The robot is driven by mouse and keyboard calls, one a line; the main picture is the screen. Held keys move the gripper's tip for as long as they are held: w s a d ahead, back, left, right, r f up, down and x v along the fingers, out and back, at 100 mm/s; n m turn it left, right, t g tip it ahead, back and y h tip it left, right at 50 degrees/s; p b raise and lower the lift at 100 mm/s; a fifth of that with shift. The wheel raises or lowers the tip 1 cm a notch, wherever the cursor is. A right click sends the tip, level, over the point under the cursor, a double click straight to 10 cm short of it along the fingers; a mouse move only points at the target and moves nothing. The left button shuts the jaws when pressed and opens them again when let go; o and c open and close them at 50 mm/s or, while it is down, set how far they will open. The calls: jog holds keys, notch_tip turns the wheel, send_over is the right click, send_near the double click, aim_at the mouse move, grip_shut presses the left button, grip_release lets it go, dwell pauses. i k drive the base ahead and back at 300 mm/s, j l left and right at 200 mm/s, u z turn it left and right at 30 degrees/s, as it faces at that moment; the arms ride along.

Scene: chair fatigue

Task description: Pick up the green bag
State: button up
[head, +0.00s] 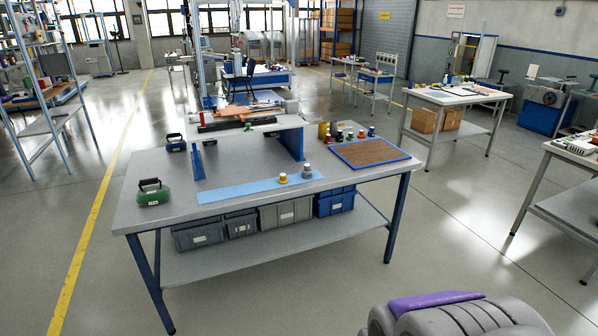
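The green bag (154,198) is a small rounded green item with a black handle on top. It sits upright on the left end of the grey workbench (141,222), near its left edge. A grey, ridged, rounded part with a purple top, seemingly the end of my arm (460,318), shows at the bottom right and is cut off by the frame. It is well apart from the bag and in front of the bench. No fingertips can be made out, so its opening is hidden.
A blue strip (235,190) with small yellow and grey items lies right of the bag. A raised shelf (250,128), a small dark blue case (176,146) and a blue-framed brown board (368,153) are on the bench. Bins (285,213) stand below. Floor left and in front is clear.

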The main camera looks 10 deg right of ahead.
aim_at(151, 196)
jog(key=u, duration=0.15)
jog(key=i+u, duration=0.45)
jog(key=i+l+u, duration=0.15)
jog(key=i+u, duration=0.25)
jog(key=i+l, duration=0.3)
jog(key=i, duration=0.2)
jog(key=i+l+u, duration=0.1)
jog(key=i+l, duration=0.25)
jog(key=i, duration=0.15)
jog(key=i+l, duration=0.35)
jog(key=i, duration=0.15)
jog(key=i+u, duration=0.05)
